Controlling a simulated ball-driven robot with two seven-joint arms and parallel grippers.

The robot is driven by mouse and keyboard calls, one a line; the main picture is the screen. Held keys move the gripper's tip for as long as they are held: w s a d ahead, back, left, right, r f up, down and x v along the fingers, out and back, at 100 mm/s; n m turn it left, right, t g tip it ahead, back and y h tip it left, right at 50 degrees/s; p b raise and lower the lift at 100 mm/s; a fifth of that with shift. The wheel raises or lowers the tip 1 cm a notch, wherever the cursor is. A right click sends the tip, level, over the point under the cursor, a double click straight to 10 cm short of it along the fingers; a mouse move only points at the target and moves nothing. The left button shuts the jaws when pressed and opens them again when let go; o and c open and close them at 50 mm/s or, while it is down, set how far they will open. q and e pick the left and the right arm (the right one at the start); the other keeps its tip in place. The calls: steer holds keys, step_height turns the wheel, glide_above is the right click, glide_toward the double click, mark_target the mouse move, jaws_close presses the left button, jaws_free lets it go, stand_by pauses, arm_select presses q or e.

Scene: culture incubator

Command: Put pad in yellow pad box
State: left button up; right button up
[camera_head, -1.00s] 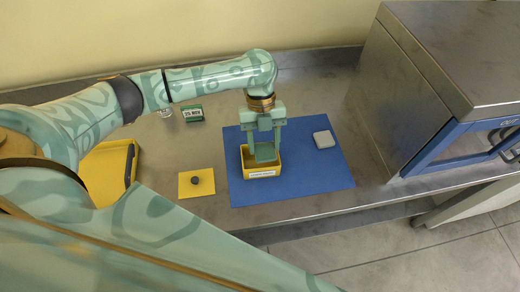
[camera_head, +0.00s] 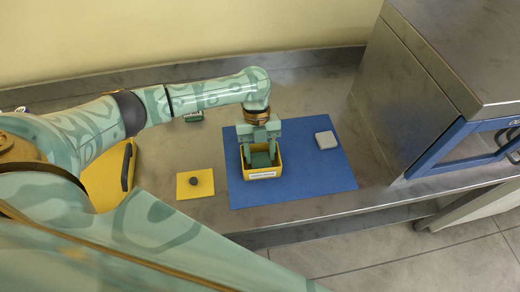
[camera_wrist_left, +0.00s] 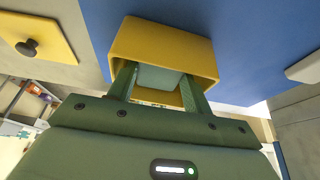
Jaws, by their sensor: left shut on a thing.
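The yellow pad box (camera_head: 248,177) is open-topped with a white label on its front wall, and stands on a blue mat (camera_head: 315,182). My left gripper (camera_head: 261,154) reaches down into it from above, its fingers inside the walls. It is shut on a green pad (camera_head: 262,160), which sits between the fingers inside the box. In the left wrist view the pad (camera_wrist_left: 160,78) shows pale between the two fingers (camera_wrist_left: 158,88), with the yellow box (camera_wrist_left: 165,40) around it. I cannot tell whether the pad touches the box floor. My right gripper is not in view.
A grey block (camera_head: 326,140) lies on the mat, right of the box. A yellow square lid with a dark knob (camera_head: 194,182) lies left of the mat. A yellow tray (camera_head: 103,180) is farther left. A steel incubator (camera_head: 425,100) stands at the right.

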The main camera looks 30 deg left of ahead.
arm_select(q)
steer(key=o, duration=0.7)
steer(key=shift+o, duration=0.2)
steer(key=p+v, duration=0.3)
steer(key=v, duration=1)
steer(key=shift+s+r, duration=0.15)
